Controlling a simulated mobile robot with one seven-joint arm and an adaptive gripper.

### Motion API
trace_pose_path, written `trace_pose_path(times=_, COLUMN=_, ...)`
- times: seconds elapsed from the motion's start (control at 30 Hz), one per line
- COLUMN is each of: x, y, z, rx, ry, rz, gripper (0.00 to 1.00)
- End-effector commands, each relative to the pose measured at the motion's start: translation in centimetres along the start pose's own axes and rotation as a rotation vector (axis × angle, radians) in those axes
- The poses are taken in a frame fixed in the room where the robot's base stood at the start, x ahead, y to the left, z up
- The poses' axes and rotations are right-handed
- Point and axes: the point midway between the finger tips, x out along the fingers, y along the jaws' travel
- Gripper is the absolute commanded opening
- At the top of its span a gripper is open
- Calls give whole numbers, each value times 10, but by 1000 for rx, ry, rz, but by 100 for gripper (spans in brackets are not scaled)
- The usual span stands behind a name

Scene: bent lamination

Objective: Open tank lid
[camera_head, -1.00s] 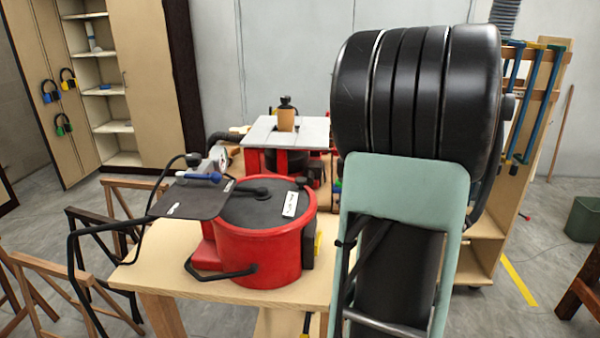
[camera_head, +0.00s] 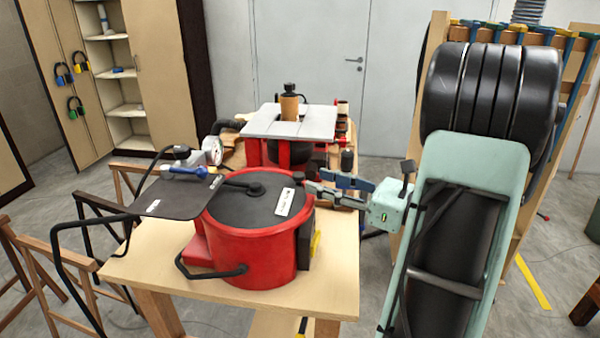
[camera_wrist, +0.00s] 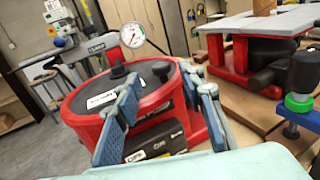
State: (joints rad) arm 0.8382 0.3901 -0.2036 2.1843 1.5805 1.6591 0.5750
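The tank (camera_head: 255,248) is a red round pot on the wooden table, and it also shows in the wrist view (camera_wrist: 84,125). Its dark grey lid (camera_head: 250,205) lies flat on top, with a black knob in the middle and a white label. A black handle hangs on the tank's front side. My gripper (camera_head: 312,190) is right of the tank at about lid height. I cannot tell whether a fingertip touches the lid.
A dark plate (camera_head: 175,197) and a pressure gauge (camera_head: 212,150) are left of and behind the lid. A red machine with a grey top (camera_head: 290,122) stands behind. Wooden trestles (camera_head: 62,285) are at the left. The table's front right (camera_head: 325,285) is bare.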

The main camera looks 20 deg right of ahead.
Motion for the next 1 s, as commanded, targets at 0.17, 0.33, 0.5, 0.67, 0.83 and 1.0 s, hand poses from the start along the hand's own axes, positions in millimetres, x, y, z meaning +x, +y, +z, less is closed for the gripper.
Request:
trace_pose_path(times=0.17, x=35, y=1, z=1, rx=0, ry=0, rz=4, gripper=37)
trace_pose_path(times=0.33, x=58, y=0, z=0, rx=-1, ry=2, rz=2, gripper=37)
trace_pose_path(times=0.5, x=67, y=0, z=0, rx=-2, ry=1, rz=0, gripper=37)
trace_pose_path(times=0.67, x=68, y=0, z=0, rx=-2, ry=2, rz=0, gripper=37)
trace_pose_path(times=0.83, x=68, y=0, z=0, rx=-2, ry=2, rz=0, gripper=29)
trace_pose_path(times=1.0, x=68, y=0, z=0, rx=-2, ry=2, rz=0, gripper=10)
